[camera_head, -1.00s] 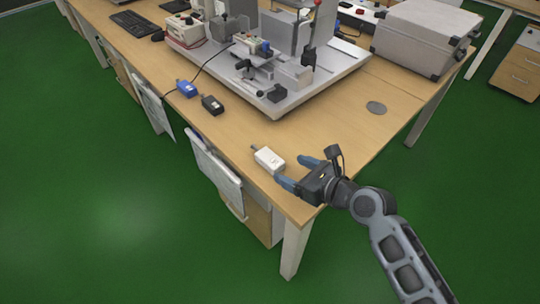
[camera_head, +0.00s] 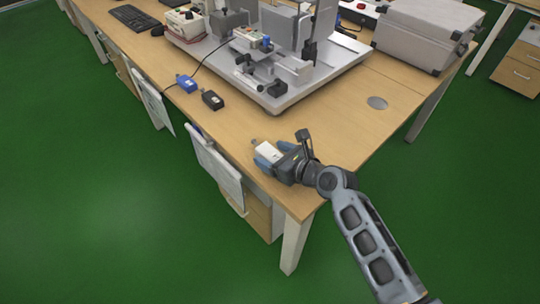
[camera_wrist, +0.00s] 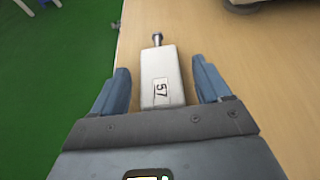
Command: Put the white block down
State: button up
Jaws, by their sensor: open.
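The white block (camera_head: 267,151) lies on the wooden table (camera_head: 340,130) near its front edge. In the wrist view my gripper (camera_wrist: 160,88) is open, with a gap between each finger and the block. The block's near end is hidden by the gripper body.
A blue block (camera_head: 187,84) and a black block (camera_head: 212,100) lie farther left along the table edge. A grey base plate with test equipment (camera_head: 290,100) stands behind. A silver case (camera_head: 425,35) is at the back right. The table to the right is clear.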

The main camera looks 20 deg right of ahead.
jog(key=c, duration=1.2)
